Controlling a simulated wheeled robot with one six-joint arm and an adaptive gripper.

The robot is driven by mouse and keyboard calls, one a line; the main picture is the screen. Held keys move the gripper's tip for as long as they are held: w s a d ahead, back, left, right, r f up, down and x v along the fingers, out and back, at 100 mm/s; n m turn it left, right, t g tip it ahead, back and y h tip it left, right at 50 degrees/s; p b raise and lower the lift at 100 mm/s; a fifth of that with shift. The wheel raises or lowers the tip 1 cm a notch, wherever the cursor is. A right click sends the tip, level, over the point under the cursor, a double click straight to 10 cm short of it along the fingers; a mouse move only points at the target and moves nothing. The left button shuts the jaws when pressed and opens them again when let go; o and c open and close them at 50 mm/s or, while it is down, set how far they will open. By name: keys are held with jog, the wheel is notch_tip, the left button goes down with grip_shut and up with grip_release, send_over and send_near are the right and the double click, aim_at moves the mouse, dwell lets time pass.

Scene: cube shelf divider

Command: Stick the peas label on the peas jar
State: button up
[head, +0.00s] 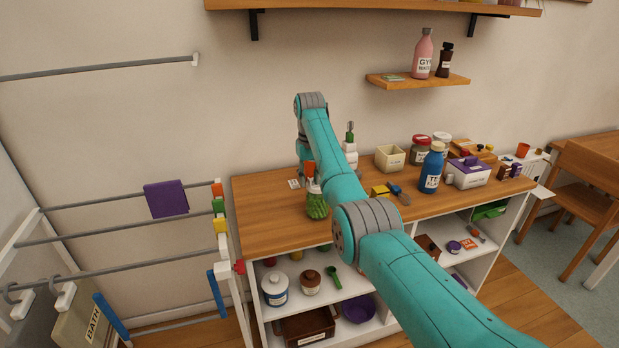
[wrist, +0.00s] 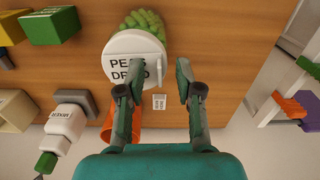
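The peas jar (head: 317,207) stands on the wooden bench top, green with peas. In the wrist view, its green peas (wrist: 146,20) show past a round white lid. Black lettering reading PEAS DRIED is on a white piece (wrist: 118,60) over the lid. I cannot tell whether this piece touches the lid. My gripper (wrist: 154,82) is open, its two fingers apart over the lid's edge. The left finger covers part of the lettering, and nothing shows clamped between the fingers. A small printed white card (wrist: 159,101) lies on the bench beside the jar; the head view also shows it (head: 293,184).
An orange cup (wrist: 122,125) stands close to the jar. A blue bottle (head: 432,168) and a cream bin (head: 390,158) stand farther right. The bench's front-left surface is clear.

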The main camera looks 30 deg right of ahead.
jog(key=shift+r, duration=0.1)
notch_tip(320, 180, up, 7)
jog(key=shift+r, duration=0.15)
dwell(0.5)
dwell(0.4)
